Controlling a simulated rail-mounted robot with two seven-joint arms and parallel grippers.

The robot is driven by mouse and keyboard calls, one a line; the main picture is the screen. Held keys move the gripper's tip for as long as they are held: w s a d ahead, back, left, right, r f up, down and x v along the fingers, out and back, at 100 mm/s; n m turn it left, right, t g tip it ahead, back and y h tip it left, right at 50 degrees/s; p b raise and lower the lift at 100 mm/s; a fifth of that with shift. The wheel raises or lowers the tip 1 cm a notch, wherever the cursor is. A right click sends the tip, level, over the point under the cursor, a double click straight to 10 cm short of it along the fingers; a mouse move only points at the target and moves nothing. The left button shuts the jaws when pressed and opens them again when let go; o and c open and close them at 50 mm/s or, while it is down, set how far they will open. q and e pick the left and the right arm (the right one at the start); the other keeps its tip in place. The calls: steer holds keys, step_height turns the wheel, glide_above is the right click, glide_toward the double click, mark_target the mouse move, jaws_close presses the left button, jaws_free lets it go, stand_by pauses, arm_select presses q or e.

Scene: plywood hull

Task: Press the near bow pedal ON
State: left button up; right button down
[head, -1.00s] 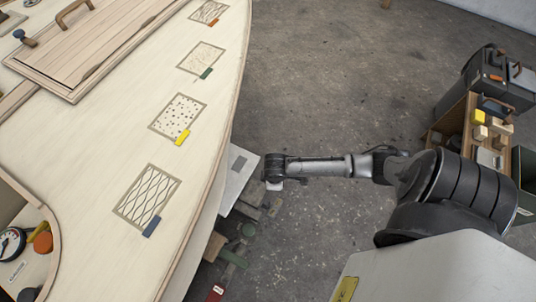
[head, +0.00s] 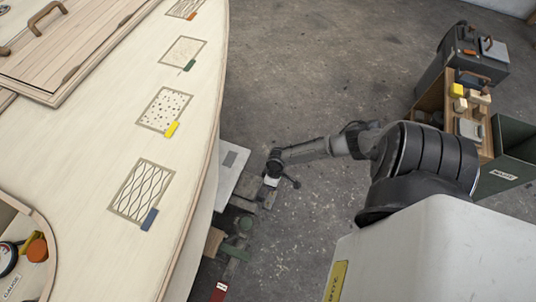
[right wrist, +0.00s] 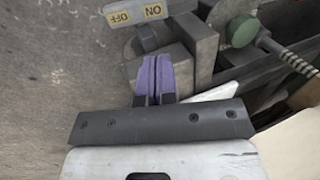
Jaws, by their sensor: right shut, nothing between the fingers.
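The pedal (right wrist: 147,38) is a grey rocker at the top of the right wrist view, on a grey block. Its pale yellow ON label (right wrist: 153,10) is at the right and its OFF label (right wrist: 119,17) at the left, both upside down. I cannot tell which end is down. My right gripper (right wrist: 152,66) has purple fingertips, shut with nothing between them. They appear in front of the pedal's block, below the labels in the picture; contact cannot be told. In the head view the right gripper (head: 271,183) points down beside the hull, its fingertips hidden. My left gripper is not in view.
The pale plywood hull (head: 90,190) fills the left, with several patterned deck panels. A wooden shelf (head: 452,107) and a dark toolbox (head: 460,62) stand right. Open floor lies between.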

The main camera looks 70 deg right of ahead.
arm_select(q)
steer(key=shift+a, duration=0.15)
arm_select(e)
steer(key=shift+f, duration=0.1)
arm_select(q)
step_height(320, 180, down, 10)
steer(key=b, duration=1)
arm_select(e)
glide_toward(268, 206)
steer(key=x, duration=0.7)
steer(key=shift+w+a+f, duration=0.1)
steer(key=shift+w+f, duration=0.05)
steer(key=shift+f, duration=0.15)
